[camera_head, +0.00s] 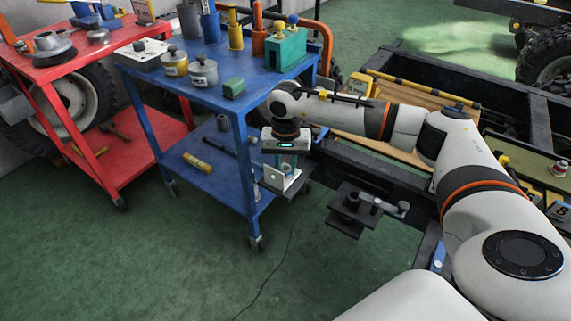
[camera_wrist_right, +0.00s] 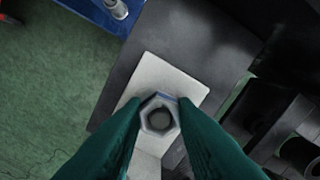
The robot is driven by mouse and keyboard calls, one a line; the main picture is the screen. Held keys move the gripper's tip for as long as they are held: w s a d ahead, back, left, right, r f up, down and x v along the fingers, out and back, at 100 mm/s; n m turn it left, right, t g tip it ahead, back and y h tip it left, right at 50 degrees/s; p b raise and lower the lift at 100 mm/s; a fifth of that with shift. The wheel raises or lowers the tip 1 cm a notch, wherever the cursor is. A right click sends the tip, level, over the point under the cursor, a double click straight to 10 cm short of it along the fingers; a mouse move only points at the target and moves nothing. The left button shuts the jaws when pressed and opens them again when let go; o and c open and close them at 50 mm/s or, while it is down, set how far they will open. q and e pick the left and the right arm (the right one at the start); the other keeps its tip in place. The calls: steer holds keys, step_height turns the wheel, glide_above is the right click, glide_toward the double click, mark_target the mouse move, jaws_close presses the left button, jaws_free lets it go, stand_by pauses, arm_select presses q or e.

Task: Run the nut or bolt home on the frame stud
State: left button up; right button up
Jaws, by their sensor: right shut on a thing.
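My right gripper (camera_head: 287,167) points down beside the blue cart, over a small white plate (camera_head: 275,180) at the frame's edge. In the right wrist view its two green fingers (camera_wrist_right: 160,122) are shut on a grey metal hex nut (camera_wrist_right: 160,118). The nut's hole faces the camera and looks dark grey inside. Below the nut lies the white plate (camera_wrist_right: 170,78) on a dark flat bracket (camera_wrist_right: 122,88). I cannot make out the stud, nor tell whether the nut is on it. My left gripper is out of view.
The blue cart (camera_head: 215,70) with tins and tools stands close left of the gripper. A red cart (camera_head: 95,65) is farther left. The black chassis frame (camera_head: 400,60) runs behind my right arm. A dark bracket (camera_head: 352,205) juts out at right. Green floor is clear in front.

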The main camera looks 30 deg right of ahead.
steer(key=shift+a+r, duration=0.1)
jaws_close()
steer(key=m, duration=0.2)
steer(key=shift+m+p, duration=0.3)
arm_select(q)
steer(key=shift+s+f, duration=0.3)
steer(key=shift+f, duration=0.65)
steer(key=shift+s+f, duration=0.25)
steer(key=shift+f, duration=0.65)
arm_select(e)
steer(key=shift+w+m, duration=0.1)
steer(key=shift+m, duration=1.6)
arm_select(q)
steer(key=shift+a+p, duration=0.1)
steer(key=shift+p, duration=0.25)
arm_select(e)
steer(key=shift+a, duration=0.1)
steer(key=shift+m, duration=1)
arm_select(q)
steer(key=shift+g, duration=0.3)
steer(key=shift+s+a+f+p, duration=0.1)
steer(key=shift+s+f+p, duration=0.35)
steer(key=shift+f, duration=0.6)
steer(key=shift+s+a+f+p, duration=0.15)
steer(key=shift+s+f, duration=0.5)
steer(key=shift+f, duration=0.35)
arm_select(e)
steer(key=shift+m, duration=2)
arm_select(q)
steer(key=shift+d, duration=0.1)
